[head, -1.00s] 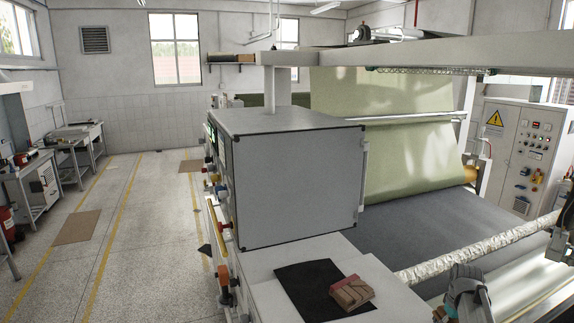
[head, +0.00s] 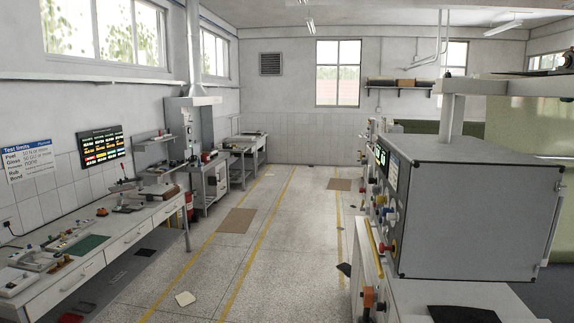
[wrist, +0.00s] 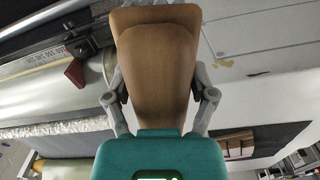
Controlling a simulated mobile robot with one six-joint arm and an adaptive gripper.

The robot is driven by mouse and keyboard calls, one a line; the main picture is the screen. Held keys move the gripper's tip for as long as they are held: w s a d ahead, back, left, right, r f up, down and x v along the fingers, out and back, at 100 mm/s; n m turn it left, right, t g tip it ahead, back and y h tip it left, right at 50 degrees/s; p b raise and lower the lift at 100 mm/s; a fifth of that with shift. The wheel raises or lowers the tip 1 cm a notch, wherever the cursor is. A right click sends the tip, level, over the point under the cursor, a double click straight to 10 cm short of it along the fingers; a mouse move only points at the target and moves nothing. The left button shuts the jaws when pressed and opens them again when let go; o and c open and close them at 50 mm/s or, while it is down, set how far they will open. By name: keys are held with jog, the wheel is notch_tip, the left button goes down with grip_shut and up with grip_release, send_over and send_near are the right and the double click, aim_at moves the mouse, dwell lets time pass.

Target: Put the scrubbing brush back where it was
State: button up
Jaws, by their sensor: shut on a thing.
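My gripper (wrist: 160,85) shows in the wrist view, with its two grey fingers closed on either side of a brown wooden-looking block. I take this block to be the scrubbing brush (wrist: 155,50); only its smooth brown side shows and no bristles can be seen. The held brush is above a pale machine surface. Neither gripper nor brush is in the head view. The frames do not show where the brush lay before.
A black mat (head: 463,315) lies on the machine top beside the grey control box (head: 475,210). In the wrist view brownish blocks (wrist: 236,143) sit on it. At left is a long bench (head: 125,240) with instruments and a green mat (head: 88,244). The aisle floor (head: 270,260) is mostly clear.

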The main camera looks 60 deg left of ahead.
jog(key=shift+s+f+b, duration=0.15)
jog(key=shift+s+b, duration=0.05)
jog(key=shift+b, duration=0.1)
jog(key=shift+w+f+b, duration=0.25)
jog(key=shift+f+b, duration=0.05)
jog(key=shift+f, duration=0.25)
jog(key=shift+s+f+b, duration=0.15)
jog(key=shift+f+b, duration=0.5)
jog(key=shift+b, duration=0.15)
notch_tip(320, 180, down, 18)
jog(key=b, duration=1.7)
jog(key=shift+r, duration=0.2)
